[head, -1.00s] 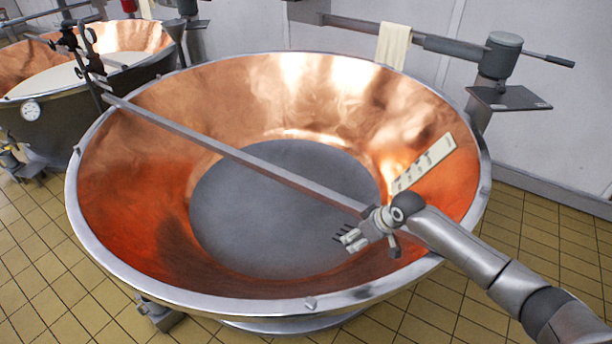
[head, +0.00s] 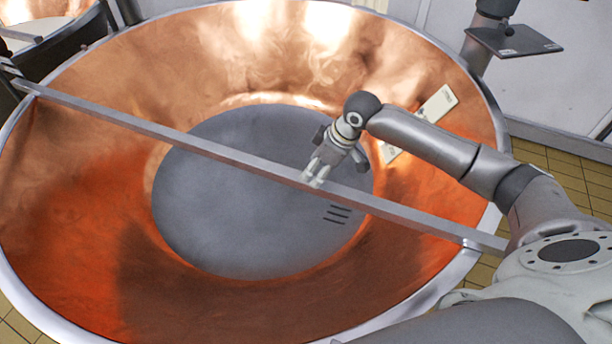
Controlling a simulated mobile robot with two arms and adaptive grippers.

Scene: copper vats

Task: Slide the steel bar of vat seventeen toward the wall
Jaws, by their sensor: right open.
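The steel bar (head: 215,151) lies across the copper vat (head: 75,225), from the left rim to the right rim near my arm. My right gripper (head: 314,180) is open, with its fingers pointing down at the bar, right of the bar's middle. The fingertips overlap the bar in the picture; I cannot tell whether they touch it. The vat's number is not readable. My left gripper is not in view.
A pale marked strip (head: 436,103) stands on the vat's inner right wall, partly behind my arm. A small dark shelf (head: 512,41) on a post stands beyond the rim, before the pale wall (head: 570,85). Another copper vat (head: 38,28) is at the upper left.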

